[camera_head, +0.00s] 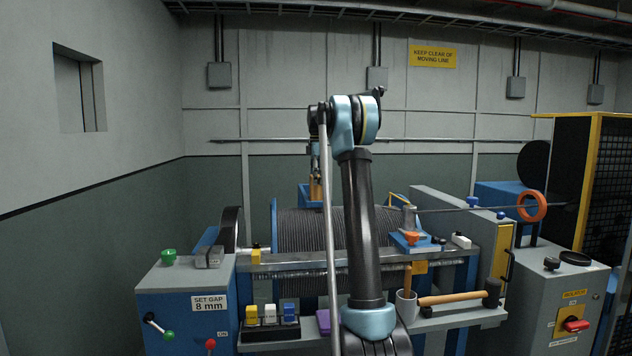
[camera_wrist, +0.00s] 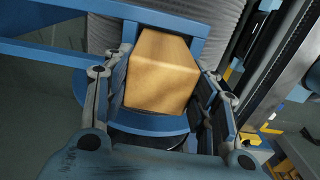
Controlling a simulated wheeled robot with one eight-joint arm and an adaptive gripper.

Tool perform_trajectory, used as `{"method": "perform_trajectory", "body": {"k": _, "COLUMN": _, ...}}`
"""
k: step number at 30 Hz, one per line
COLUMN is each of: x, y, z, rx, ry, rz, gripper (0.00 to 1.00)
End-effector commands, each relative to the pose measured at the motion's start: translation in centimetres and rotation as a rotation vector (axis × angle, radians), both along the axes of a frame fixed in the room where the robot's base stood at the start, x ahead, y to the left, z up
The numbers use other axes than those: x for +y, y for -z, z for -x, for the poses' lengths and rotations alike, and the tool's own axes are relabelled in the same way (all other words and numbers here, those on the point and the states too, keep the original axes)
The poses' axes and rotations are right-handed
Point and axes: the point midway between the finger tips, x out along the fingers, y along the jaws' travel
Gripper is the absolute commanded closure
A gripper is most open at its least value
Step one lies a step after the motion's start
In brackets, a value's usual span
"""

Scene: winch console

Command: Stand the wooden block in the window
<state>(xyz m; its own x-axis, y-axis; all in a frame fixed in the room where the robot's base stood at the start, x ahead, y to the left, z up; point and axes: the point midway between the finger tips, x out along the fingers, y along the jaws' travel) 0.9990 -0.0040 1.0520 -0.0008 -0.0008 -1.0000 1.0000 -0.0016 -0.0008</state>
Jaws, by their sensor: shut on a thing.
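The wooden block (camera_wrist: 160,72) is between the two fingers of my gripper (camera_wrist: 163,85) in the wrist view, and the fingers are shut on its sides. In the head view the block (camera_head: 316,188) is a small tan patch below my gripper, mostly hidden by my arm. I cannot tell whether the block touches the frame. A recessed, window-like opening (camera_head: 72,92) is in the wall at left, apart from my gripper.
The rope-wound winch drum (camera_head: 295,225) stands behind a metal rail (camera_head: 280,264). A blue console (camera_head: 180,300) is at left and a grey cabinet (camera_head: 565,310) at right. A mallet (camera_head: 450,298) and a grey cup (camera_head: 405,305) sit on the front shelf.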

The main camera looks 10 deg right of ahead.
Motion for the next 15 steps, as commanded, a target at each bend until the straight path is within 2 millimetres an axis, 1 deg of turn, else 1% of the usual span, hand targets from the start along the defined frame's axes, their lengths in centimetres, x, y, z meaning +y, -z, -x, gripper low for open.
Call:
{"method": "perform_trajectory", "body": {"k": 13, "x": 0.04, "y": 0.71, "z": 0.01, "rx": 0.0, "ry": 0.0, "rz": 0.0, "gripper": 0.96}}
{"method": "perform_trajectory", "body": {"k": 14, "x": 0.05, "y": 0.71, "z": 0.01, "rx": 0.0, "ry": -0.001, "rz": 0.0, "gripper": 0.43}}
{"method": "perform_trajectory", "body": {"k": 15, "x": 0.06, "y": 0.7, "z": 0.0, "rx": 0.0, "ry": -0.001, "rz": 0.0, "gripper": 0.34}}
